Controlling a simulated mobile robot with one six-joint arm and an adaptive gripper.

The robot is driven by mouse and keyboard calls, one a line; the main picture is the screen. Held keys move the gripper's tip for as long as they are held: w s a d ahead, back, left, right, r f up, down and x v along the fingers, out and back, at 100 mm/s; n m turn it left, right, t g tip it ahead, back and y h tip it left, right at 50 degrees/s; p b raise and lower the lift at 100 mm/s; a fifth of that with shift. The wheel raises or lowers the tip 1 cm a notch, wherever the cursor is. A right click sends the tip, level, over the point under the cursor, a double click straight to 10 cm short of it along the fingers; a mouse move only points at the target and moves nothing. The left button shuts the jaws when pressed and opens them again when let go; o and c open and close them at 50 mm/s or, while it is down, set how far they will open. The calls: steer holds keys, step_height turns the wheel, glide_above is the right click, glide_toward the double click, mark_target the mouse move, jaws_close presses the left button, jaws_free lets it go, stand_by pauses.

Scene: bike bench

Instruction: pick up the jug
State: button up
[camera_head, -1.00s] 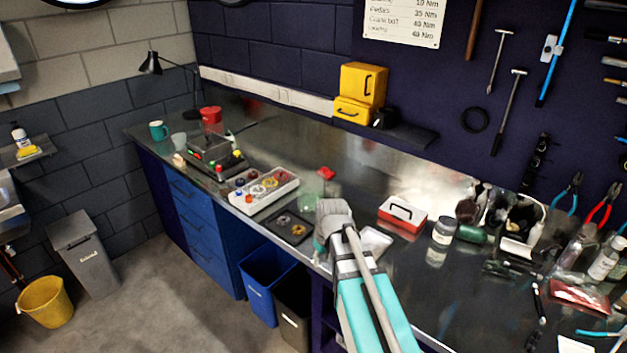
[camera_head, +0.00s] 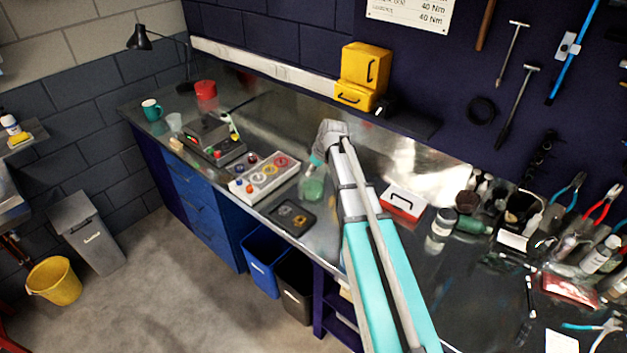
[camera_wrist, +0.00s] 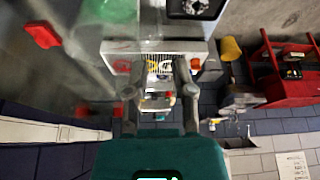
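A green see-through vessel, which looks like the jug (camera_head: 313,187), stands on the steel bench right of the tray of coloured rings. Its upper part is partly hidden by my gripper (camera_head: 312,167), which is just behind or above it in the head view. I cannot tell whether they touch. In the wrist view, the green vessel (camera_wrist: 108,10) is cut off at the top left, outside the fingers. My gripper (camera_wrist: 157,72) is open there, with its two grey fingers apart and nothing held between them.
The white ring tray (camera_head: 264,177) and a dark tray (camera_head: 292,216) lie near the jug. A red and white box (camera_head: 404,203) is right of my arm. Jars, bottles and tools crowd the right bench. A red item (camera_wrist: 42,35) shows in the wrist view.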

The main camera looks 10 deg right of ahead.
steer(key=shift+d+f, duration=0.1)
steer(key=shift+f, duration=0.1)
steer(key=b, duration=0.8)
glide_above(302, 198)
steer(key=s+d, duration=0.1)
step_height(302, 198, down, 7)
steer(key=shift+d+f, duration=0.15)
steer(key=shift+d, duration=0.05)
steer(key=shift+s, duration=0.1)
steer(key=shift+b+x, duration=2.4)
steer(key=shift+x, duration=0.35)
steer(key=shift+c, duration=0.2)
jaws_close()
